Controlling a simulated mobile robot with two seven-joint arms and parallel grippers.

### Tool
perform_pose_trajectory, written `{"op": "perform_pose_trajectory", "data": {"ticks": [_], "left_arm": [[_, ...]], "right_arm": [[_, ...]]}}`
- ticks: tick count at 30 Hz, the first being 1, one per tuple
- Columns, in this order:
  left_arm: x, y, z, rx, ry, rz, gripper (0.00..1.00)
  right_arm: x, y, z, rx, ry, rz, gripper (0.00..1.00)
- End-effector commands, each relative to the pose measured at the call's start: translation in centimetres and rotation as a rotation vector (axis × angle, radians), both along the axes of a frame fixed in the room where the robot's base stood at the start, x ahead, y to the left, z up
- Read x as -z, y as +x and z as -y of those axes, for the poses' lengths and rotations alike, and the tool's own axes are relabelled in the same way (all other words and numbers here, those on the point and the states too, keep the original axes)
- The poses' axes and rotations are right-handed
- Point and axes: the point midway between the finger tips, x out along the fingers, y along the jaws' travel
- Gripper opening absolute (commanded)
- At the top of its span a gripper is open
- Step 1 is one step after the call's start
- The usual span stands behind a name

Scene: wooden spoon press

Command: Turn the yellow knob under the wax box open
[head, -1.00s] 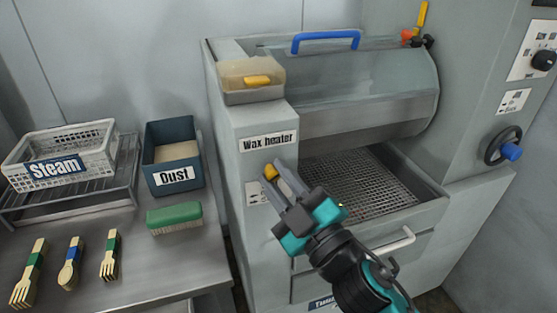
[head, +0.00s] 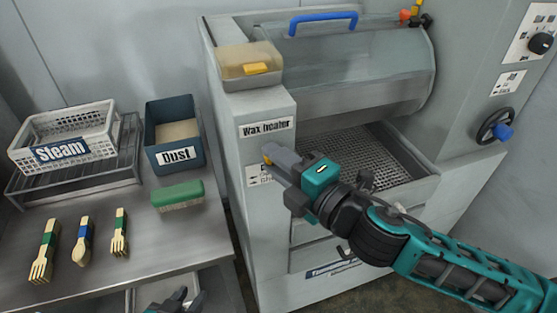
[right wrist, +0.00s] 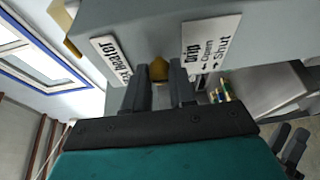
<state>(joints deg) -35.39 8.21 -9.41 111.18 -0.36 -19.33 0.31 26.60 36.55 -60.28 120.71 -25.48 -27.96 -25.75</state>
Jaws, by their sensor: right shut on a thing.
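The yellow knob (head: 267,160) is on the front of the wax heater (head: 262,200), below the wax box (head: 236,62). The box is beige and see-through, with a yellow piece at its front. My right gripper (head: 273,158) is shut on the knob, which shows between its two fingers in the right wrist view (right wrist: 158,69). Beside the knob in that view is a label (right wrist: 210,50) reading Drip, Open and Shut. The knob's exact turn is hard to tell. My left gripper (head: 175,300) is at the bottom edge, empty, its fingers apart.
The heater's open mesh tray (head: 365,165) lies right of my right gripper. A bench (head: 160,235) at the left carries a Steam basket (head: 85,135), a Dust bin (head: 175,160), a green brush (head: 178,195) and several wooden utensils. A blue-handled wheel (head: 495,127) is at the right.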

Motion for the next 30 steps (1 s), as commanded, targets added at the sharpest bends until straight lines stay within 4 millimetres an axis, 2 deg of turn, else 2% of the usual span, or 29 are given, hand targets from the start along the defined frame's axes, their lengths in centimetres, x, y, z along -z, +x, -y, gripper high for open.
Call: {"op": "perform_pose_trajectory", "data": {"ticks": [9, 25, 26, 30], "left_arm": [[0.27, -0.42, 0.0, -0.001, 0.0, -0.009, 0.34], [0.29, -0.46, -0.06, -0.001, 0.0, -0.009, 0.34], [0.28, -0.46, -0.05, -0.001, 0.0, -0.009, 0.34], [0.27, -0.45, -0.07, -0.001, 0.0, -0.009, 0.34]], "right_arm": [[-0.1, 0.05, 0.01, 0.002, -0.113, 0.036, 0.0], [-0.02, 0.03, 0.0, 0.002, -0.134, 0.042, 0.0], [-0.02, 0.03, 0.0, 0.002, -0.134, 0.042, 0.26], [-0.04, 0.02, -0.01, 0.001, -0.134, 0.043, 0.39]]}}
